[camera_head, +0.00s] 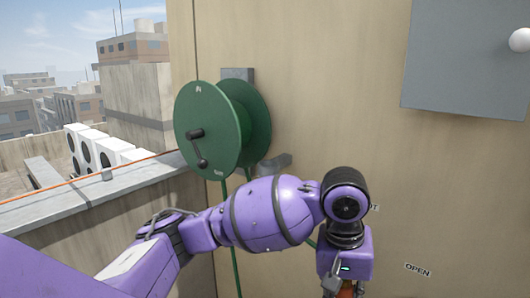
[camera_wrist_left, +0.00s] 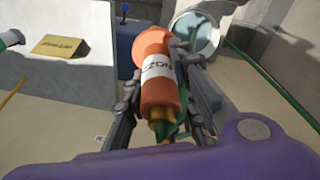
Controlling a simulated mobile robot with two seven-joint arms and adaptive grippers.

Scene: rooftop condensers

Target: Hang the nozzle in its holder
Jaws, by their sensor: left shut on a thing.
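The nozzle (camera_wrist_left: 158,88) is orange with a white lettered label and a brass-coloured end in the left wrist view. My left gripper (camera_wrist_left: 163,72) is shut on it, with a finger on either side. In the head view only a sliver of orange shows at the bottom edge, under my left wrist, beside the gripper (camera_head: 345,289). A grey bracket (camera_head: 272,165) on the wall beside the reel may be the holder; my arm partly hides it. The nozzle is apart from that bracket. My right gripper is not in view.
A green hose reel (camera_head: 208,130) with a black crank is on the beige wall, and a green hose (camera_head: 236,270) hangs below it. A grey box (camera_head: 465,60) is at upper right. A parapet (camera_head: 90,208) runs along the left.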

